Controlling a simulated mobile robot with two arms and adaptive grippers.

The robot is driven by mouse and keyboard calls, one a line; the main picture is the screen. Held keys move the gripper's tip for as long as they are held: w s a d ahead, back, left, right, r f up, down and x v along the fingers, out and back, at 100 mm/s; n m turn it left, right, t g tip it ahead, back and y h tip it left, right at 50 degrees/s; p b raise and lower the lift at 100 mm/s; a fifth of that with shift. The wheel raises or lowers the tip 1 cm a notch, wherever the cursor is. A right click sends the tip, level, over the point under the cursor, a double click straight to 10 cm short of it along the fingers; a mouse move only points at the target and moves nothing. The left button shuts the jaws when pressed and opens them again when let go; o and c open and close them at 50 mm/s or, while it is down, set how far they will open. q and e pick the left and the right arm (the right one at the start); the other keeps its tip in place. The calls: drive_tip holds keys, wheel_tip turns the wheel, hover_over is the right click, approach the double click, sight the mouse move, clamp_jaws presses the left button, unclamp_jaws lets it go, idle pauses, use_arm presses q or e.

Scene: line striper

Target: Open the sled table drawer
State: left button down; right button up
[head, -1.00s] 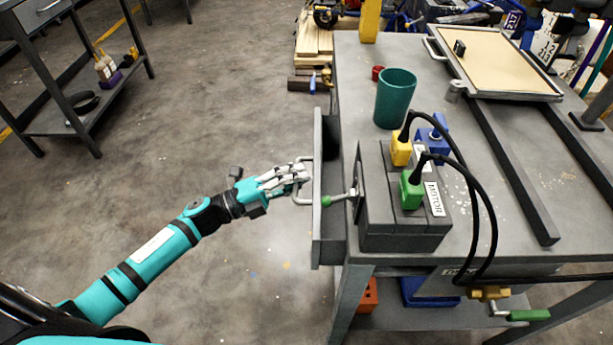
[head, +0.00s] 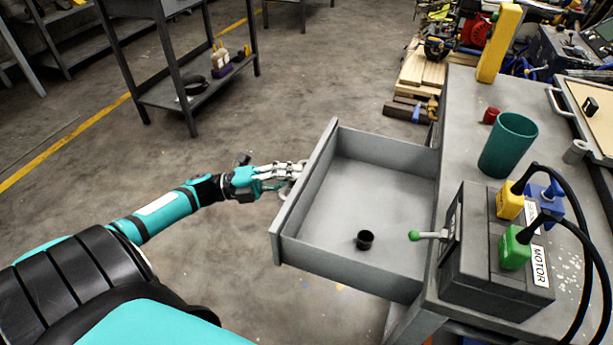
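The sled table drawer (head: 330,205) is a grey, shallow tray and stands pulled far out of the left side of the grey table (head: 465,105). Its inside is in full view, with one small black cup (head: 365,239) near the front right of its floor. My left gripper (head: 293,172) is at the outer face of the drawer, with its fingers closed around the drawer handle (head: 284,188). Most of the handle is hidden by the fingers and the drawer front. My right gripper is not in view.
On the table stand a teal cup (head: 507,147), a small red cap (head: 491,115) and a grey motor control box (head: 495,255) with yellow, green and blue plugs. A green-tipped lever (head: 414,236) juts over the drawer's edge.

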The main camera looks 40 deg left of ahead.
use_arm(q)
drive_tip(key=shift+s+a+f, duration=0.1)
drive_tip(key=shift+a+f, duration=0.05)
drive_tip(key=shift+f, duration=0.05)
drive_tip(key=c, duration=1.4)
unclamp_jaws()
drive_tip(key=shift+r, duration=0.1)
drive_tip(key=v, duration=1.2)
